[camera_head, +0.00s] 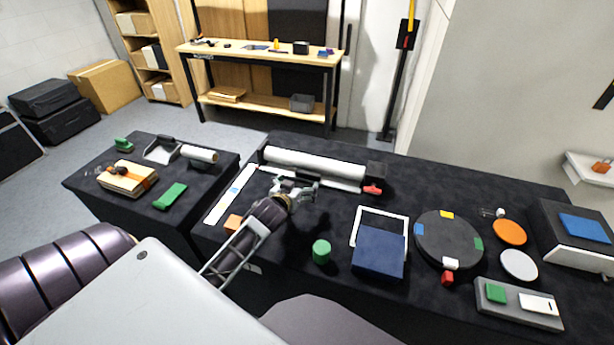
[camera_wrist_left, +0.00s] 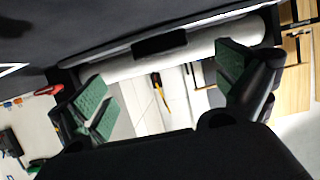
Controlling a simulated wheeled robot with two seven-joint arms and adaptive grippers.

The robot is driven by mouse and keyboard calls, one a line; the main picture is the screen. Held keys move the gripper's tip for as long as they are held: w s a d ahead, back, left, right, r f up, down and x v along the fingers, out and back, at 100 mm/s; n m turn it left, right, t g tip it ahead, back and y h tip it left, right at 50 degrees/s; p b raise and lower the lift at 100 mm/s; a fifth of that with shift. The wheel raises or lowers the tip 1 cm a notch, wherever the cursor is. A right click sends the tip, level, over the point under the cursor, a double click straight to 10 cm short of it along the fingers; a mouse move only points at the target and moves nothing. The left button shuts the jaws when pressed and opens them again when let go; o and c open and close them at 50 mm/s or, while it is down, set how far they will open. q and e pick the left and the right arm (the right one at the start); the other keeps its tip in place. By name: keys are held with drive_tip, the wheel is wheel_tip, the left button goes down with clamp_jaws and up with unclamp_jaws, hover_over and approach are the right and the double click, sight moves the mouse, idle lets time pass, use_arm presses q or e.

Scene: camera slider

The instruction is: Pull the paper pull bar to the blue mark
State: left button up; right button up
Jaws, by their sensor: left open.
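The white paper roll (camera_head: 315,163) lies across the back of the black table. It also shows in the left wrist view (camera_wrist_left: 202,47). A white strip (camera_head: 222,207) left of the roll carries a blue mark (camera_head: 235,190). My right gripper is not in view.
A red part (camera_head: 372,189) sits at the roll's right end. A green cylinder (camera_head: 321,251), a blue box (camera_head: 379,254) and a round dark turntable (camera_head: 449,239) stand to the right. An orange block (camera_head: 233,222) lies near my left forearm. A side table (camera_head: 92,190) stands left.

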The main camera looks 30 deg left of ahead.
sight(307, 175)
use_arm(q)
drive_tip(key=shift+x, duration=1.2)
drive_tip(key=shift+b+x, duration=0.3)
drive_tip(key=shift+x, duration=3.45)
drive_tip(key=shift+w+a+b, duration=0.15)
drive_tip(key=shift+w+b, duration=0.15)
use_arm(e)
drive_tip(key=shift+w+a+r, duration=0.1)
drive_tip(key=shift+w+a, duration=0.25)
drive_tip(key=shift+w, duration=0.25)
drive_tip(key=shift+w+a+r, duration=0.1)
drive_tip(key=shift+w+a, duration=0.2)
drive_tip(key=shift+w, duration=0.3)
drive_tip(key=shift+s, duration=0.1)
